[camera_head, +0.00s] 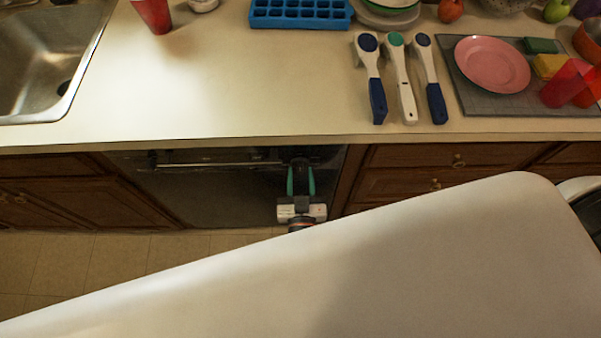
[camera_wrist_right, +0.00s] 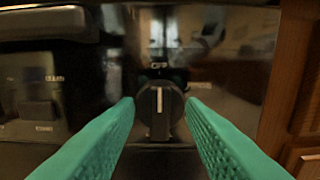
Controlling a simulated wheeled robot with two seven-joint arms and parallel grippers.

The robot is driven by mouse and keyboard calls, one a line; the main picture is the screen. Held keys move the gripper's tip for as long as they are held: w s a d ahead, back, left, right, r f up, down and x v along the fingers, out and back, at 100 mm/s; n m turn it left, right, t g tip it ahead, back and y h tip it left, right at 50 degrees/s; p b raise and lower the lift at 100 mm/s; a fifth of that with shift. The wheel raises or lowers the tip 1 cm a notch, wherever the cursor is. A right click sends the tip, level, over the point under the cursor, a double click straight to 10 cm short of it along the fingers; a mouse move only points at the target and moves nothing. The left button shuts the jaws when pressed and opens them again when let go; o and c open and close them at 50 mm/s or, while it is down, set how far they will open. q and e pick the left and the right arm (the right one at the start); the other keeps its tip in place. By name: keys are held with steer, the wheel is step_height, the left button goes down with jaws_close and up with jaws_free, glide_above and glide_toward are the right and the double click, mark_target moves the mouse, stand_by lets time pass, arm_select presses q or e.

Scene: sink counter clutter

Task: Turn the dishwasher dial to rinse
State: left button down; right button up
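The dishwasher (camera_head: 220,190) is built in under the counter, with a dark front. Its dial (camera_wrist_right: 160,110) is a round black knob with a raised grip and a light line that points up toward the label OFF. My right gripper (camera_head: 301,178) is at the dishwasher's upper right; it also shows in the right wrist view (camera_wrist_right: 160,108). Its green fingers are open, one on each side of the dial, with their tips close to its edge. I cannot tell whether they touch it. Lettering right of the dial is too blurred to read. My left gripper is not in view.
A dark switch (camera_wrist_right: 40,112) sits left of the dial, near the label CLEAN. The dishwasher handle (camera_head: 215,163) runs under the counter edge. Wooden drawers (camera_head: 440,170) stand to the right. Three brushes (camera_head: 405,90) lie on the counter (camera_head: 230,90), left of a pink plate (camera_head: 492,63).

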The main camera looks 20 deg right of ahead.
steer(key=shift+w+d, duration=0.1)
steer(key=shift+w, duration=0.2)
jaws_close()
steer(key=shift+m, duration=0.4)
steer(key=m, duration=0.4)
steer(key=shift+d+m+b, duration=0.1)
steer(key=shift+m+b, duration=0.2)
steer(key=shift+b, duration=0.1)
steer(key=m+b, duration=0.1)
steer(key=m, duration=0.5)
steer(key=shift+d+f+b, duration=0.1)
steer(key=shift+b, duration=0.2)
steer(key=shift+m, duration=0.3)
